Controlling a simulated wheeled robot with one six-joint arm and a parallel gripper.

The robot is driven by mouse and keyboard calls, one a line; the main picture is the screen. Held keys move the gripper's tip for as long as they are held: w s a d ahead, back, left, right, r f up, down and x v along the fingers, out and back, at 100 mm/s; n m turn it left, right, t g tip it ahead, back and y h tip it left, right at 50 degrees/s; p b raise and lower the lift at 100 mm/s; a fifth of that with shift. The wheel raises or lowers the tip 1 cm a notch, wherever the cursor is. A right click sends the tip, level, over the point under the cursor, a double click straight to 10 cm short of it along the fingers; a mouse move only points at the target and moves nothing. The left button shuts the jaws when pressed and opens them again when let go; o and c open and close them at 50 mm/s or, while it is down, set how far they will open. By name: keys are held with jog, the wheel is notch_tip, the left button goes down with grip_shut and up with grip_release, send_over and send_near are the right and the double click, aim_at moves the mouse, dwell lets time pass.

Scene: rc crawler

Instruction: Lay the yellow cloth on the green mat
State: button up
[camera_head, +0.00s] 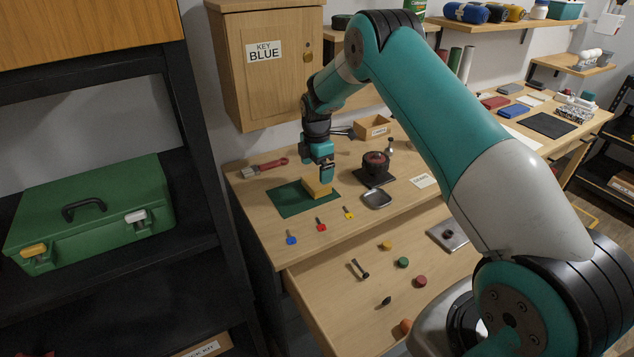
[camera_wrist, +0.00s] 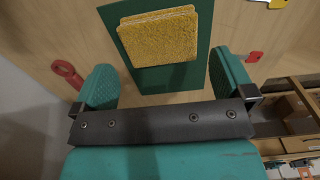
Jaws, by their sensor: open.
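The folded yellow cloth (camera_head: 318,187) lies on the right part of the green mat (camera_head: 287,199) on the workbench. In the wrist view the cloth (camera_wrist: 160,38) sits flat inside the outline of the mat (camera_wrist: 150,80), with mat showing on both sides. My gripper (camera_head: 325,177) is just above and beside the cloth, pointing down. In the wrist view my gripper (camera_wrist: 163,80) is open, with its two teal fingers spread wide apart and nothing between the tips. The cloth looks clear of both fingers.
Blue, red and yellow keys (camera_head: 321,224) lie in front of the mat. A red-handled brush (camera_head: 265,166) lies behind left. A dark round device (camera_head: 375,166) and a small dark tray (camera_head: 377,199) stand to the right. An open drawer (camera_head: 330,290) juts out below.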

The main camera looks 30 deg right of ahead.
aim_at(316, 181)
notch_tip(316, 181, up, 7)
jog(key=b, duration=0.1)
jog(key=s+a+r+m+y, duration=0.2)
jog(key=s+a+r+m, duration=0.3)
jog(key=s+a+r, duration=0.9)
jog(key=s+a+r+m+y, duration=0.1)
jog(key=s+a+m, duration=0.2)
jog(key=s, duration=0.9)
jog(key=s+a+r+m+y, duration=0.1)
jog(key=s+a+m, duration=0.2)
jog(key=s, duration=1)
jog(key=shift+s+a, duration=0.3)
jog(key=shift+a, duration=0.75)
